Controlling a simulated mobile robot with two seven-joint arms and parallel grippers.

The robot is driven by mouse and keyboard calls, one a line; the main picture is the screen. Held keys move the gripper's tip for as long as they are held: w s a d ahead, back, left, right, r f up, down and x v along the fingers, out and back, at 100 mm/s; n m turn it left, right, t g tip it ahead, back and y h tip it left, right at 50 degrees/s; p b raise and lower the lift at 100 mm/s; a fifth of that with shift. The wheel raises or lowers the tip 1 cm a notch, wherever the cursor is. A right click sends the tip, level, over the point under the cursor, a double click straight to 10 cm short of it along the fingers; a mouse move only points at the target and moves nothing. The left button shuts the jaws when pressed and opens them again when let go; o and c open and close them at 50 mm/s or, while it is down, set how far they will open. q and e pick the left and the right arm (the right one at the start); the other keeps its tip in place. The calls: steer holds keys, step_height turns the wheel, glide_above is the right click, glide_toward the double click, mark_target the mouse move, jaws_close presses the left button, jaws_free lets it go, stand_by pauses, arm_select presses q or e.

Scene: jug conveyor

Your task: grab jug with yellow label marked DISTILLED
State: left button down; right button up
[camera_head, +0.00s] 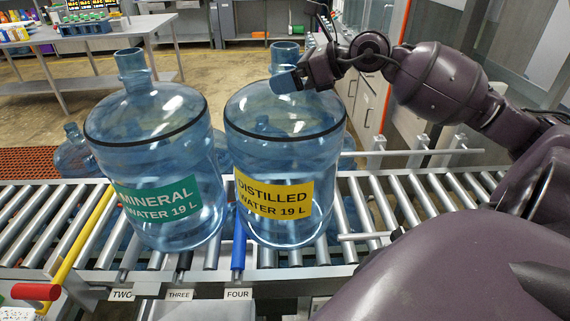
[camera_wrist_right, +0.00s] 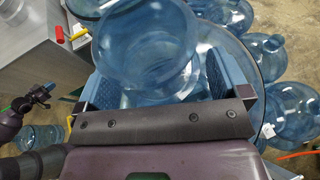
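The blue jug with the yellow DISTILLED label (camera_head: 273,199) stands upright on the roller conveyor, above the FOUR tag. My right gripper (camera_head: 287,82) is at its neck, reaching in from the right. In the right wrist view the jug's neck (camera_wrist_right: 150,62) lies between the blue finger pads of my right gripper (camera_wrist_right: 170,82). The fingers are wide apart, one on each side of the neck; whether either pad touches it is hard to tell.
A jug with a green MINERAL label (camera_head: 160,195) stands close on the left of the DISTILLED jug. A yellow bar with a red handle (camera_head: 36,291) crosses the conveyor (camera_head: 400,205) at the left. More jugs (camera_wrist_right: 292,110) stand beyond. Rollers at the right are clear.

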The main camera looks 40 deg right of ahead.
steer(key=c, duration=1.7)
steer(key=shift+r, duration=0.1)
jaws_close()
steer(key=shift+r, duration=0.1)
